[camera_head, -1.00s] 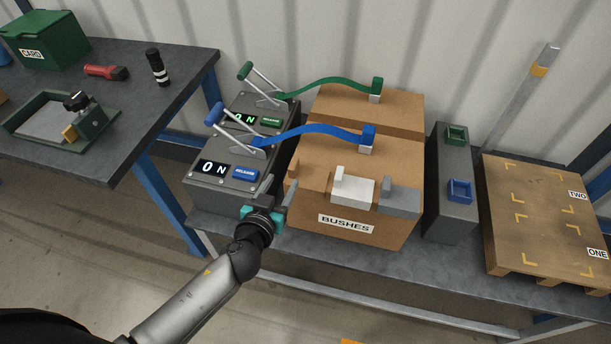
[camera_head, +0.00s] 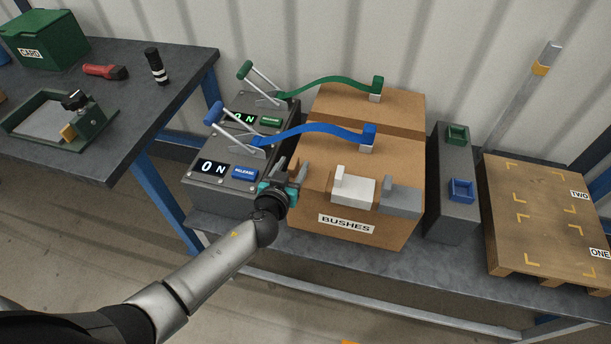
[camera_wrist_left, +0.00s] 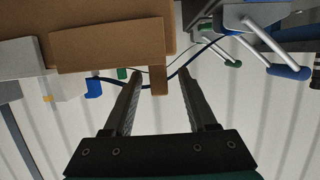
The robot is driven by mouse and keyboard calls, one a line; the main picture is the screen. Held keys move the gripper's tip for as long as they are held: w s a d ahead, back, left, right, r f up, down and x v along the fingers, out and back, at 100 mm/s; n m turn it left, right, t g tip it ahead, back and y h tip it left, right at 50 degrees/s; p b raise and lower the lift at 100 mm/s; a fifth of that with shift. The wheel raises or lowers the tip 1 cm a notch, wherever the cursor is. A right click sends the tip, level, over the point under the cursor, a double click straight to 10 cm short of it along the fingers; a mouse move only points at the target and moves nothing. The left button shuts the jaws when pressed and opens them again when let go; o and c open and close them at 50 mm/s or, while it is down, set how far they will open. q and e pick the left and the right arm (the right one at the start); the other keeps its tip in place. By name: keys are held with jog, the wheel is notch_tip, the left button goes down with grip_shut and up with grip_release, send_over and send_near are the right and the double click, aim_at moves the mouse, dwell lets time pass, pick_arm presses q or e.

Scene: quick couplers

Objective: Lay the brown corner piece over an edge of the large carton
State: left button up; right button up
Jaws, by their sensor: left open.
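The large carton (camera_head: 386,235), labelled BUSHES, stands on the right-hand bench. The brown corner piece (camera_wrist_left: 110,47) shows in the left wrist view as a wide brown block with a narrow tab. It is at the carton's front left, beside the white corner piece (camera_head: 353,190); its colour blends with the carton in the head view, and my gripper partly covers it there. My left gripper (camera_head: 291,170) is open and empty. In the left wrist view the tab appears between its fingers (camera_wrist_left: 161,74); I cannot tell whether they touch it. My right gripper is not in view.
Blue (camera_head: 315,130) and green (camera_head: 335,82) straps arch over the cartons from lever units at left. A grey corner piece (camera_head: 401,196) sits right of the white one. A grey stand (camera_head: 449,210) and a pallet (camera_head: 540,215) stand farther right.

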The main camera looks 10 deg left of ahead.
pick_arm(q)
grip_shut()
dwell(0.4)
